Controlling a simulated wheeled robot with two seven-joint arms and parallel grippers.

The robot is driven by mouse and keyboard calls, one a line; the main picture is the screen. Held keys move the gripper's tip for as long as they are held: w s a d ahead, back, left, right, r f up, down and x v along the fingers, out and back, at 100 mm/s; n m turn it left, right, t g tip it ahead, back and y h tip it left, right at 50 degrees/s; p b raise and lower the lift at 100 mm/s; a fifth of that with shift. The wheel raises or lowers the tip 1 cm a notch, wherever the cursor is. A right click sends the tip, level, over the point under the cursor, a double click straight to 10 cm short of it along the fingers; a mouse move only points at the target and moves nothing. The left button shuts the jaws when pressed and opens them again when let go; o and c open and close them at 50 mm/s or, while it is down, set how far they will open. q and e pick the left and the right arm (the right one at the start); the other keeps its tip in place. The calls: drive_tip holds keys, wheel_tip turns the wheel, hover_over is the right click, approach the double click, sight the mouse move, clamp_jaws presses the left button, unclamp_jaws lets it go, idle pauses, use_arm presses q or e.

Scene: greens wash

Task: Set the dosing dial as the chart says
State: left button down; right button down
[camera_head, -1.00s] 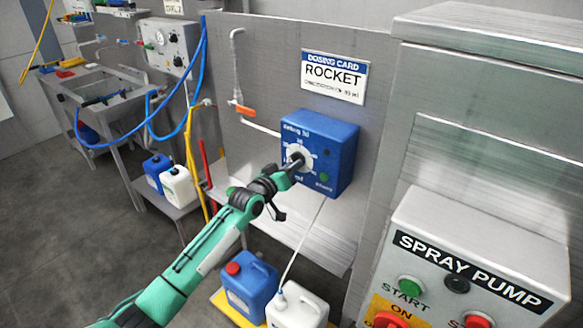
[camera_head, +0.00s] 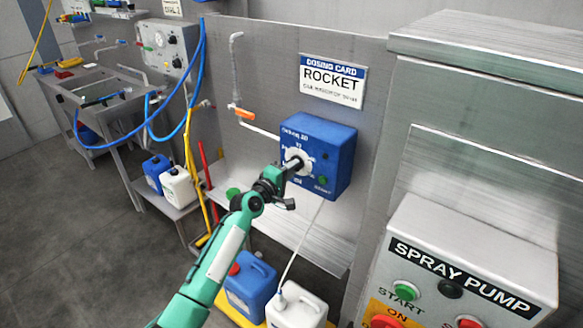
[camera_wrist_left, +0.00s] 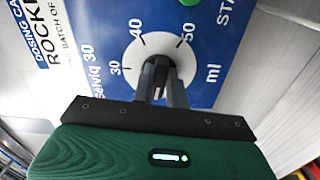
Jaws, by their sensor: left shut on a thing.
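The blue dosing unit (camera_head: 327,145) is fixed to the steel panel in the head view, with a green button on its front. Its white dial (camera_head: 302,150) sits at the end of my left gripper (camera_head: 292,166). In the left wrist view the dial (camera_wrist_left: 180,48) is ringed by the marks 30, 40 and 50 and "ml". My left gripper's fingers (camera_wrist_left: 160,88) are shut on a dark knob at the dial's middle. The dial's pointer cannot be made out. The dosing card (camera_head: 333,80) above reads "ROCKET"; its smaller line is too blurred to read. My right gripper is not in view.
A grey spray pump box (camera_head: 470,265) with green and red buttons stands at the right. A blue canister (camera_head: 250,287) and a white canister (camera_head: 297,305) stand below the unit, a thin hose rising from the white one. A steel shelf (camera_head: 318,238) juts out below the dial.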

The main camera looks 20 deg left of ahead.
use_arm(q)
drive_tip(key=shift+n+p, duration=1.5)
drive_tip(key=shift+n, duration=2.1)
drive_tip(key=c, duration=1.4)
unclamp_jaws()
drive_tip(key=shift+r, duration=0.15)
drive_tip(key=shift+s, duration=0.1)
drive_tip(key=b+v, duration=0.3)
drive_tip(key=v, duration=1)
drive_tip(key=shift+s, duration=0.35)
drive_tip(key=shift+a, duration=0.1)
